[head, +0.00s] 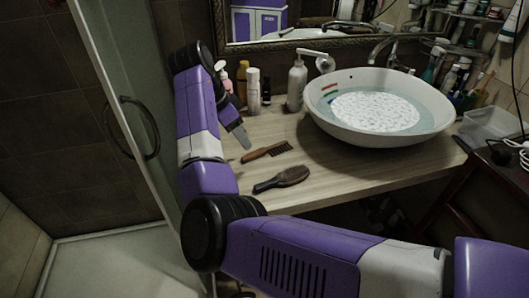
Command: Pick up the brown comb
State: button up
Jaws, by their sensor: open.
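The brown comb (266,151) lies flat on the wooden counter, left of the basin, with its dark teeth toward the right. My gripper (241,133) is above the counter just left of and behind the comb, pointing down. It is open and empty, apart from the comb in the picture. My arm hides part of the gripper, and its height above the counter is hard to judge.
A dark hairbrush (281,179) lies in front of the comb. The white basin (320,120) stands to the right. Several bottles, including a white pump bottle (297,85) and a white cylinder (254,92), stand behind. A glass door (115,70) is at left.

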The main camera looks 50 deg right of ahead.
aim_at(251, 155)
jog(key=x, duration=0.7)
jog(key=shift+a+f+p, duration=0.2)
jog(key=shift+f+p, duration=0.05)
jog(key=shift+p, duration=0.15)
grip_shut()
